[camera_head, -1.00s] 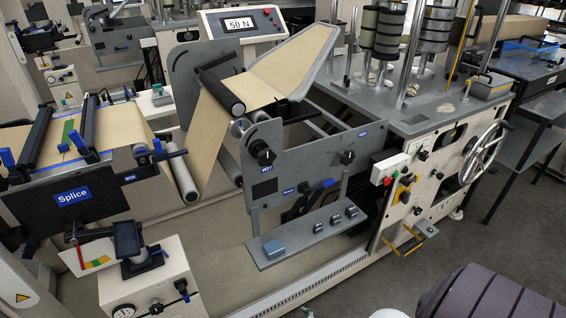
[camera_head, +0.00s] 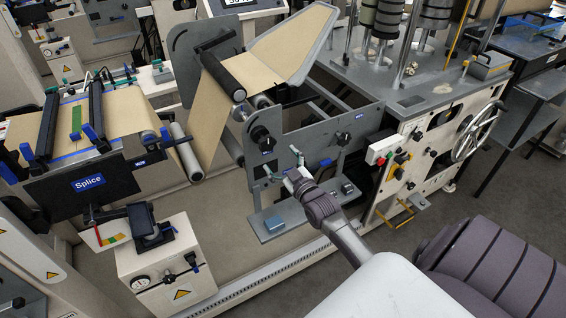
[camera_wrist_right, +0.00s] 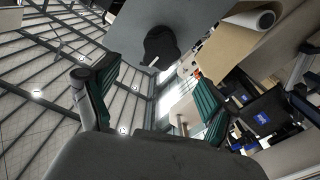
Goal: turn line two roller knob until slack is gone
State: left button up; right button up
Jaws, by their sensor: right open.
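A black roller knob (camera_head: 261,139) with a white mark sits on the grey side plate (camera_head: 300,135), below the brown kraft web (camera_head: 209,125). A second black knob (camera_head: 343,138) is further right on the plate. My right gripper (camera_head: 296,160) is open and empty in front of the plate, right of and lower than the first knob. In the right wrist view, a black knob (camera_wrist_right: 160,46) with a white pointer lies beyond the spread green-padded fingers (camera_wrist_right: 150,105), apart from them. I cannot tell which line each knob serves. My left gripper is not in view.
A grey shelf (camera_head: 262,226) with small blocks sticks out below the plate. The splice table (camera_head: 85,182) stands at left. The tension display is cut off at the top.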

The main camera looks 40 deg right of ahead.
aim_at(269, 145)
jog(key=w+b, duration=0.1)
jog(key=w, duration=0.1)
jog(key=w+b, duration=0.2)
jog(key=w, duration=0.1)
jog(key=w+d+b, duration=0.1)
jog(key=w, duration=0.1)
jog(key=shift+w+d+f, duration=0.1)
jog(key=shift+w+f, duration=0.05)
jog(key=shift+w, duration=0.2)
jog(key=shift+w+d+b, duration=0.1)
jog(key=shift+w+b, duration=0.3)
jog(key=shift+w, duration=0.2)
